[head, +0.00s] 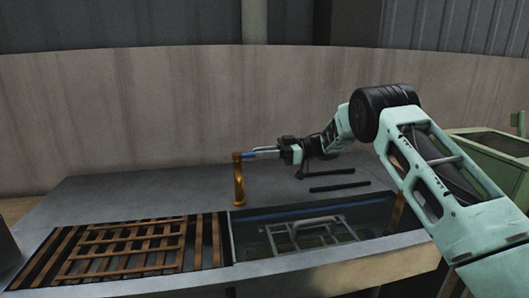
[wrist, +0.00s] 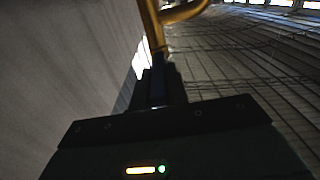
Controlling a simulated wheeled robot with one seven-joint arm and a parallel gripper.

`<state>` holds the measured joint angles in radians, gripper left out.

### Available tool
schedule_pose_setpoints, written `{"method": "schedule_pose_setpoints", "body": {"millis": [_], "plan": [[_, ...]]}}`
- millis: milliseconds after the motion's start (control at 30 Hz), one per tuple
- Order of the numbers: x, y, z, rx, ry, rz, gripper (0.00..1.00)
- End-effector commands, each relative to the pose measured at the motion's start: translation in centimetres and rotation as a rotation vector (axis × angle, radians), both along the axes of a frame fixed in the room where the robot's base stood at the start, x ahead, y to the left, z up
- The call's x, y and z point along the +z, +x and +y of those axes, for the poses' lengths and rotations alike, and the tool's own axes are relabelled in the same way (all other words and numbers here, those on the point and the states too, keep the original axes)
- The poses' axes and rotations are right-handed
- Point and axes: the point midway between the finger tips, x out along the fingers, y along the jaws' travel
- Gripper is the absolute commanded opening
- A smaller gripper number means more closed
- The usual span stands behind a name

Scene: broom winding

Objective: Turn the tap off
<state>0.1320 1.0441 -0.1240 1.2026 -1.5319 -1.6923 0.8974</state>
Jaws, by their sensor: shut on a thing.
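The brass-yellow tap (head: 238,182) stands upright on the grey counter, at the back edge of the sink. A blue handle (head: 254,155) sticks out to the right from its top. My gripper (head: 268,151) reaches in from the right and is shut on this handle. In the wrist view, the yellow tap (wrist: 158,30) rises just beyond my dark fingers (wrist: 158,88), and its curved spout goes off to the upper right. The fingers hide most of the handle. I cannot tell whether water is running.
The sink (head: 345,216) holds a metal rack (head: 312,232). A slatted wooden grate (head: 120,250) lies to its left. Two dark bars (head: 338,187) lie on the counter (head: 130,190) below my arm. A curved wall (head: 130,110) stands behind. A green bin (head: 495,158) is at the right.

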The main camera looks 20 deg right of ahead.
Motion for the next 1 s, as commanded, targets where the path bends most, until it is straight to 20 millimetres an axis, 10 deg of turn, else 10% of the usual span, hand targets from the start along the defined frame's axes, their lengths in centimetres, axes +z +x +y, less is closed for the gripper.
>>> {"method": "schedule_pose_setpoints", "body": {"millis": [467, 600, 1000], "plan": [[0.1, 0.1, 0.0, 0.013, 0.003, -0.002, 0.00], [0.1, 0.1, 0.0, 0.013, 0.003, -0.002, 0.38], [0.0, 0.0, -1.0, 0.011, 0.001, -0.001, 0.38]]}}
